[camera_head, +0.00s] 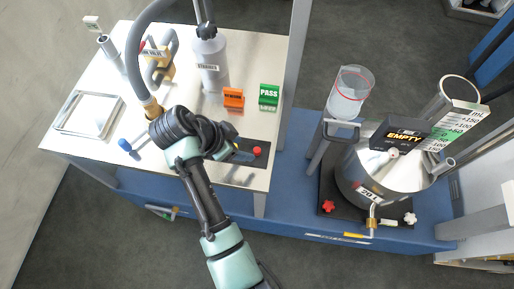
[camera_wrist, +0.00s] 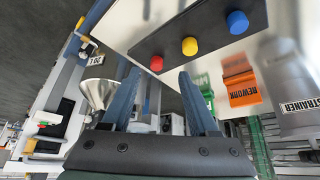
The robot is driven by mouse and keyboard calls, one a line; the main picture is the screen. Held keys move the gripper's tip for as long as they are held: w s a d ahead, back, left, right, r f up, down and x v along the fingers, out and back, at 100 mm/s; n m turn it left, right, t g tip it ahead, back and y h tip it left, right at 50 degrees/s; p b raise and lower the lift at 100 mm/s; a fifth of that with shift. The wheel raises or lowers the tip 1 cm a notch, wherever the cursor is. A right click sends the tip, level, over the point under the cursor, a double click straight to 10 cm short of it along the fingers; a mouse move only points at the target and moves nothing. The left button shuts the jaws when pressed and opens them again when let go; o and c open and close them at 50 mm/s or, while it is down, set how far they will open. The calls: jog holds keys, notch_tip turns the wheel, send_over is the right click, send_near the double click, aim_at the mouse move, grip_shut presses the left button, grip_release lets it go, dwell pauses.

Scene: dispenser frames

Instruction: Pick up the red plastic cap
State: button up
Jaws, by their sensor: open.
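The red plastic cap (camera_wrist: 156,63) sits on a black plate (camera_wrist: 205,33) beside a yellow cap (camera_wrist: 189,46) and a blue cap (camera_wrist: 237,22). In the head view the red cap (camera_head: 257,150) shows at the right end of the plate, near the front of the white table. My gripper (camera_wrist: 158,73) is open and empty. In the wrist view the red cap appears between and just beyond its fingertips, with no visible contact.
Orange REWORK (camera_head: 233,99) and green PASS (camera_head: 269,96) blocks stand behind the plate, with a strainer bottle (camera_head: 211,62) further back. A grey hose with a brass end (camera_head: 152,107) hangs close to my arm. A steel vessel (camera_head: 376,172) stands right of the table.

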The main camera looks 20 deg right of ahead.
aim_at(256, 151)
jog(key=x, duration=0.2)
jog(key=p+x, duration=0.1)
jog(key=x, duration=0.1)
jog(key=shift+s+d, duration=0.25)
jog(key=shift+d, duration=0.25)
jog(key=shift+w+d+f, duration=0.1)
jog(key=shift+d+f, duration=0.1)
jog(key=shift+f, duration=0.15)
grip_shut()
